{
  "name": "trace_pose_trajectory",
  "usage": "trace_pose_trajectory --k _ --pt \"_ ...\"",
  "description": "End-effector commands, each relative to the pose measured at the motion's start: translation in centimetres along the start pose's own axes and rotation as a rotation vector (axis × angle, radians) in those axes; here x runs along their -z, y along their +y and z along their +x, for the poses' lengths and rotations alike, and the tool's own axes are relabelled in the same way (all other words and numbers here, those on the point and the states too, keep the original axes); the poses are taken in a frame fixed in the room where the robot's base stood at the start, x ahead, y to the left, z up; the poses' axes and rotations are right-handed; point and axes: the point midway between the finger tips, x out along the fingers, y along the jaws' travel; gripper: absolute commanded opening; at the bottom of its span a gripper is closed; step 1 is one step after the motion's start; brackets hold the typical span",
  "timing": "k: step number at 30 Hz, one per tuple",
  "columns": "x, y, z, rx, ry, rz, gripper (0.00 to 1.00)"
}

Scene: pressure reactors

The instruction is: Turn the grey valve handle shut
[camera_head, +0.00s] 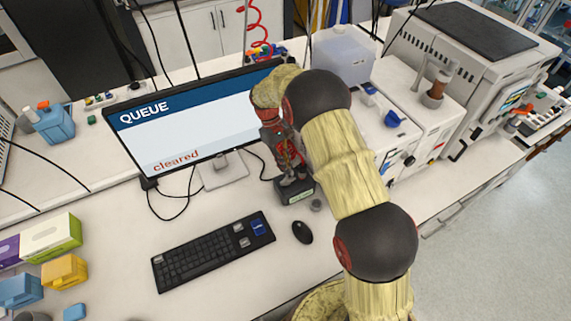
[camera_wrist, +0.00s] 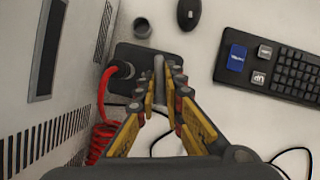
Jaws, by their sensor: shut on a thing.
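The grey valve handle (camera_wrist: 158,68) shows in the wrist view as a narrow bar between my fingertips, above a small dark box. My gripper (camera_wrist: 162,82) is shut on the handle, with one finger on each side of it. In the head view my gripper (camera_head: 290,168) points down at the dark box (camera_head: 299,194), which stands in front of the monitor. My fingers and arm hide the handle there. A black fitting (camera_wrist: 119,72) with a red hose sits just left of the handle in the wrist view.
A small grey cylinder (camera_head: 317,205) and a black mouse (camera_head: 302,232) stand close to the box. A keyboard (camera_head: 213,252) lies to the left. The monitor (camera_head: 190,125) rises behind my gripper, and white instruments (camera_head: 412,100) stand to the right.

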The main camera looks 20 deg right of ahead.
Motion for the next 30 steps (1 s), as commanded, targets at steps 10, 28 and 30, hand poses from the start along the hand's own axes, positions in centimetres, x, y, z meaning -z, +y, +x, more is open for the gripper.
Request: trace_pose_trajectory --k 10,28,30 --pt "0.03 0.19 -0.06 0.082 0.003 0.198 0.00" --pt "0.03 0.21 -0.06 0.112 0.003 0.272 0.00" --pt "0.03 0.21 -0.07 0.112 0.003 0.272 0.00"
